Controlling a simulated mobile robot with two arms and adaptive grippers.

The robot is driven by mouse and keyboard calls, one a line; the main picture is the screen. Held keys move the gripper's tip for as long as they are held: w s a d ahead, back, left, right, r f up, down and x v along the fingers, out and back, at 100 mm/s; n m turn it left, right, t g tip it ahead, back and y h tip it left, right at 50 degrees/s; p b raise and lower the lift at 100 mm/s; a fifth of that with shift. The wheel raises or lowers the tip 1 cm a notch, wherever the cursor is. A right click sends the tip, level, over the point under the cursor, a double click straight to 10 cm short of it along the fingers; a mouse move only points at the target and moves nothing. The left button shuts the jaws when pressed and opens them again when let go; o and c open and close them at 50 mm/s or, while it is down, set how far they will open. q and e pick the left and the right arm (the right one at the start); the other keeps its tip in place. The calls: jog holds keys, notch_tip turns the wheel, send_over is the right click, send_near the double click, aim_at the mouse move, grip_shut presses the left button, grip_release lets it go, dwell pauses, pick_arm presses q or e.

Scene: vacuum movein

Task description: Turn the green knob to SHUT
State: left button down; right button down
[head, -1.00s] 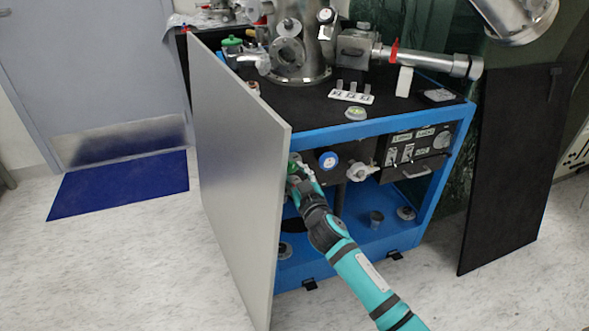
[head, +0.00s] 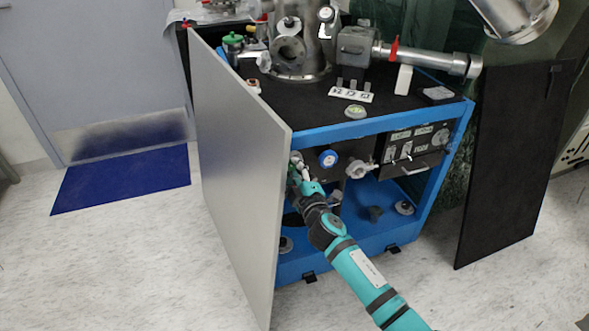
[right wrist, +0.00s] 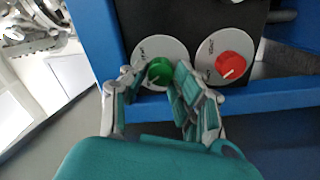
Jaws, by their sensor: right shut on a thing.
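The green knob (right wrist: 160,70) sits on a pale round dial on a dark panel, seen in the right wrist view. My right gripper (right wrist: 156,84) has one finger on each side of the knob and is shut on it. The small lettering on the dial is too blurred to read, so I cannot tell the knob's setting. In the head view my right gripper (head: 296,172) reaches into the blue cabinet (head: 372,124) beside the grey door panel, and the knob is hidden there. My left gripper is not in view.
A red knob (right wrist: 230,66) on a similar dial sits close to the right of the green one. The tall grey door panel (head: 238,170) stands close on the left of my right gripper.

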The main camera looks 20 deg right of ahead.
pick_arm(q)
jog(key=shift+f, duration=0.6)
pick_arm(e)
jog(key=shift+n, duration=1.1)
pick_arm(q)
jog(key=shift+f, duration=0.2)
pick_arm(e)
jog(key=c, duration=1)
grip_release()
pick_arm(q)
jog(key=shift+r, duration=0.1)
pick_arm(e)
jog(key=s, duration=1.2)
jog(key=shift+d, duration=0.15)
jog(key=shift+f, duration=0.15)
